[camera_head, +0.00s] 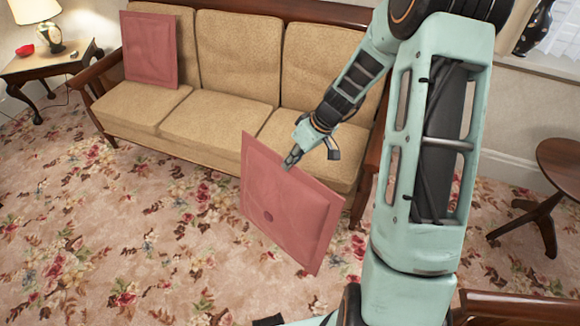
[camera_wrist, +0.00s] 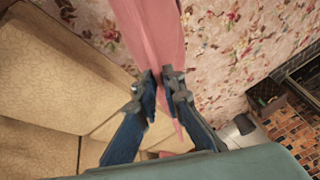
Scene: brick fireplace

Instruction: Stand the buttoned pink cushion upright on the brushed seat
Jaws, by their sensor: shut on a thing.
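The buttoned pink cushion (camera_head: 290,220) hangs tilted in front of the sofa, with a dark button near its middle. My gripper (camera_head: 290,160) is shut on its upper edge. In the wrist view, the cushion (camera_wrist: 150,30) shows nearly edge-on between the fingertips of my gripper (camera_wrist: 163,85). The tan sofa seat (camera_head: 215,122) lies behind the cushion in the head view and on the left in the wrist view (camera_wrist: 40,95). The cushion and my arm hide part of the seat's right end.
A second pink cushion (camera_head: 150,48) stands against the backrest at the sofa's left end. The middle seat is bare. A side table (camera_head: 40,65) with a lamp (camera_head: 38,25) stands at the left, a round wooden table (camera_head: 560,165) at the right. Flowered carpet (camera_head: 120,220) is clear in front.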

